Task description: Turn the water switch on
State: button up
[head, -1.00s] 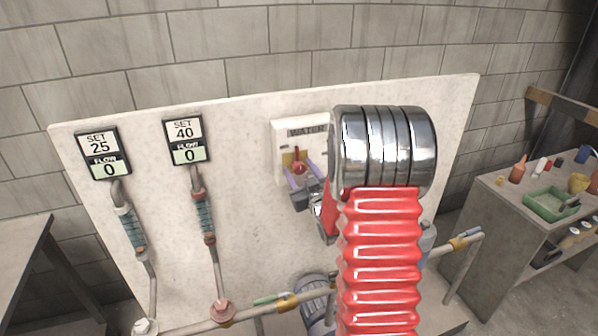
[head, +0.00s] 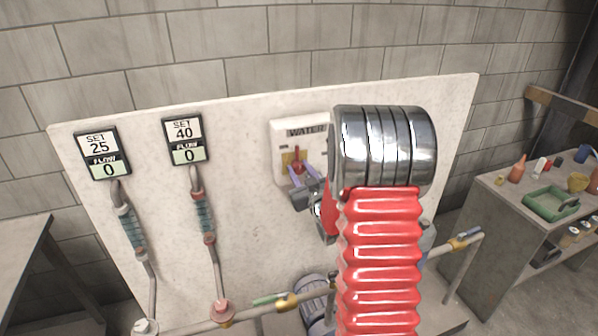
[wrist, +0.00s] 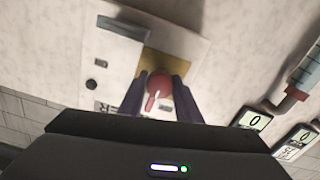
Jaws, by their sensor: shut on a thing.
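The water switch is a white panel (head: 282,140) labelled WATER on the upright board, with a red knob (head: 297,160) on a yellow plate. The knob also shows in the wrist view (wrist: 160,83), with a short handle pointing toward the bottom of the picture. My gripper (head: 303,172) is at the panel, its two purple fingers shut on the red knob, one on each side. In the wrist view the fingers (wrist: 160,77) flank the knob. My red arm and chrome joint hide the panel's right part in the head view. Two displays, SET 25 (head: 103,152) and SET 40 (head: 186,140), both read FLOW 0.
Pipes with clear tubes (head: 204,215) run down from the displays to a horizontal pipe (head: 250,313) low on the board. A side bench (head: 487,190) at right holds a green tray (head: 551,203) and small bottles. A grey table (head: 20,240) stands at left.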

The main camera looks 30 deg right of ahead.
jog(key=shift+a+m, duration=0.1)
jog(key=shift+m, duration=0.3)
jog(key=m, duration=1.2)
jog(key=shift+m, duration=0.3)
jog(key=m, duration=0.4)
jog(key=shift+f+m, duration=0.1)
jog(key=shift+m, duration=0.2)
jog(key=o, duration=1.1)
jog(key=shift+c, duration=0.2)
jog(key=v, duration=1.3)
jog(key=shift+s, duration=0.4)
